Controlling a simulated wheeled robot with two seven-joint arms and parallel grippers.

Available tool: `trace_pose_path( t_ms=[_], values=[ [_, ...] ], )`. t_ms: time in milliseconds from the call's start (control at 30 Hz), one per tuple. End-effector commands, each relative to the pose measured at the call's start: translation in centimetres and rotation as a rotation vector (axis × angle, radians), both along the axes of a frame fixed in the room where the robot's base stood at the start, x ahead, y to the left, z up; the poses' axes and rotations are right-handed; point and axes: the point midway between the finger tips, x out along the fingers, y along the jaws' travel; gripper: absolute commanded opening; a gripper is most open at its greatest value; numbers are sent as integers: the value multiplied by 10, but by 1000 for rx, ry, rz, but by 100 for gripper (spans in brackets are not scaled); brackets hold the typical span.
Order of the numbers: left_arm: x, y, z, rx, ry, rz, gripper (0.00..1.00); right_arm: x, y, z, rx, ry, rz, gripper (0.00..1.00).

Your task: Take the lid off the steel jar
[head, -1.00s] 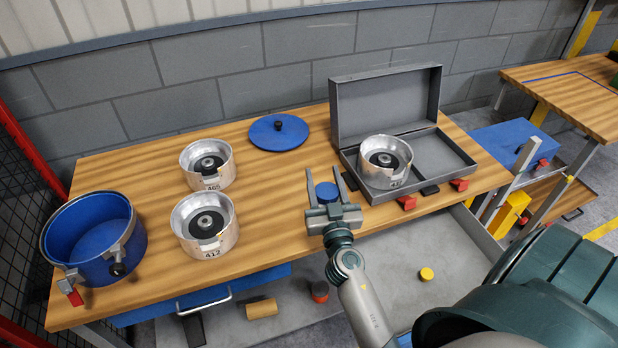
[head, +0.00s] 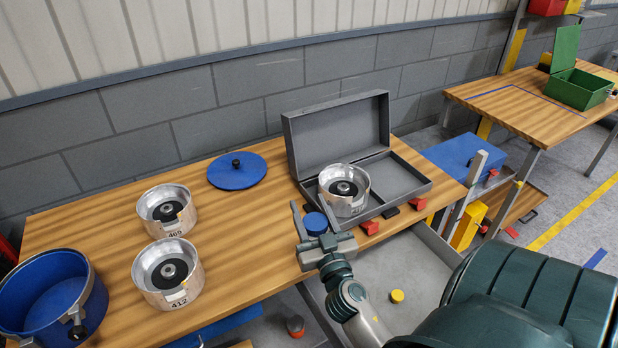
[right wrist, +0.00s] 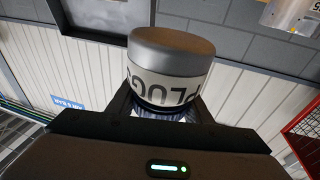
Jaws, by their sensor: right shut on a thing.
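The steel jar (right wrist: 170,62) shows in the right wrist view as a silver cylinder with a rounded end and a pale label reading "PLUG". My right gripper (head: 311,212) is shut on it, with one finger on each side; the gripper also shows in the right wrist view (right wrist: 160,112). In the head view a round blue lid (head: 315,223) sits between the fingers, and the jar body under it is hidden. The jar is held up in front of the grey case. Exactly where the fingers meet jar and lid is hard to tell. My left gripper is not in view.
An open grey case (head: 409,178) holds a metal housing (head: 349,206). Two more housings, 465 (head: 180,224) and 412 (head: 180,298), a blue pot lid (head: 222,176) and a blue pot (head: 92,301) stand on the wooden table (head: 235,250). A green box (head: 580,90) stands on another table.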

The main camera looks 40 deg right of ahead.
Motion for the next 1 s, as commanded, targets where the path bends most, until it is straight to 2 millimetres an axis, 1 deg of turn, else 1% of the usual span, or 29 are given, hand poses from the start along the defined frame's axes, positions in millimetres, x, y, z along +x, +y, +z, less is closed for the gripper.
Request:
trace_pose_path(
  t_ms=[33, 67, 100, 200, 533, 667, 767, 867, 967, 1000],
  values=[
    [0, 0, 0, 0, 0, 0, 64, 0, 0, 0, 0, -1, 0, 43],
    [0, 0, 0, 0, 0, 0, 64, 0, 0, 0, 0, -1, 0, 36],
    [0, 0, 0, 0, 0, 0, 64, 0, 0, 0, 0, -1, 0, 26],
    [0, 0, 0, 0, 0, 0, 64, 0, 0, 0, 0, -1, 0, 6],
    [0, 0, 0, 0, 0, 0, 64, 0, 1, 0, -1, -1, 1, 5],
    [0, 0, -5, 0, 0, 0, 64, 0, 10, -3, -2, 0, 19, 5],
    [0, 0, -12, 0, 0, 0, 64, 1, 27, -7, -5, 0, 53, 5],
    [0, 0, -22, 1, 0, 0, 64, -1, 55, -13, -11, 3, 105, 5],
    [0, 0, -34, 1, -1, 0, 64, -5, 90, -19, -16, 4, 173, 5],
    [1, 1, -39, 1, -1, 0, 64, -8, 105, -21, -15, 4, 202, 5]
  ],
)
